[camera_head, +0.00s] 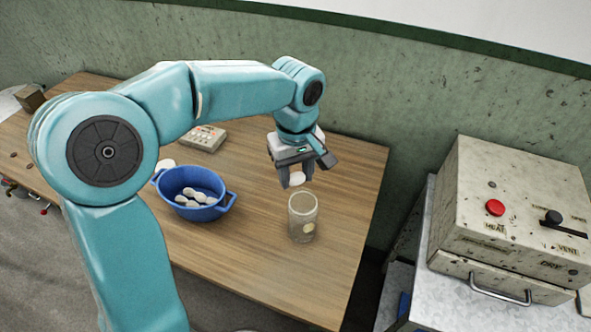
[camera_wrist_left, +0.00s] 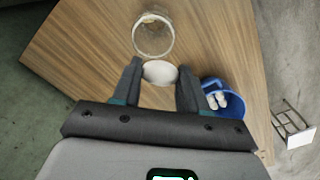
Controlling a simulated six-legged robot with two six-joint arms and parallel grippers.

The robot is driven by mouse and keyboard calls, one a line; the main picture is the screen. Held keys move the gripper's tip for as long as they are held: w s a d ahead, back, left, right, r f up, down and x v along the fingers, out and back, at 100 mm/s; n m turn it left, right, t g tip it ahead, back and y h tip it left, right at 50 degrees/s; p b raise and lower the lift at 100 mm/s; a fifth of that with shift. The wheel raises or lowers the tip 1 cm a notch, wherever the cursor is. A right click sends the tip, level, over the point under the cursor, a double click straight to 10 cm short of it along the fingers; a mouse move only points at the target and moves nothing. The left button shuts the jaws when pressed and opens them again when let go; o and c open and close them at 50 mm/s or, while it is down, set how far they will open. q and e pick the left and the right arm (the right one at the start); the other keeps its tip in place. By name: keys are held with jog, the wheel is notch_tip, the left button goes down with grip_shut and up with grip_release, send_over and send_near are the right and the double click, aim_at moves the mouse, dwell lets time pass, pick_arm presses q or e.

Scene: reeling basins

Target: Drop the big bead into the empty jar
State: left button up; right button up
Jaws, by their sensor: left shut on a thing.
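My left gripper (camera_head: 295,180) is shut on a white oval piece (camera_head: 297,179), smooth and cocoon-like. The piece also shows between the two dark fingers in the left wrist view (camera_wrist_left: 160,72). A clear glass jar (camera_head: 302,218) stands upright on the table, just in front of and below the gripper, and its round rim shows beyond the fingers in the left wrist view (camera_wrist_left: 153,36). The held piece is above the table, apart from the jar and not over its mouth. A small tan spot shows low on the jar; I cannot tell if it is a label or inside.
A blue two-handled basin (camera_head: 168,187) with several white pieces (camera_head: 197,194) stands left of the jar on the wooden table (camera_head: 262,262). A control box (camera_head: 203,138) lies behind it. A worn metal machine (camera_head: 500,225) stands at the right. Table around the jar is clear.

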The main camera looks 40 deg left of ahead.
aim_at(296, 175)
pick_arm(q)
jog(key=o, duration=0.7)
jog(key=shift+s+a+r, duration=0.1)
notch_tip(296, 175, up, 16)
jog(key=p, duration=0.1)
jog(key=shift+r+p, duration=0.15)
jog(key=shift+p, duration=0.15)
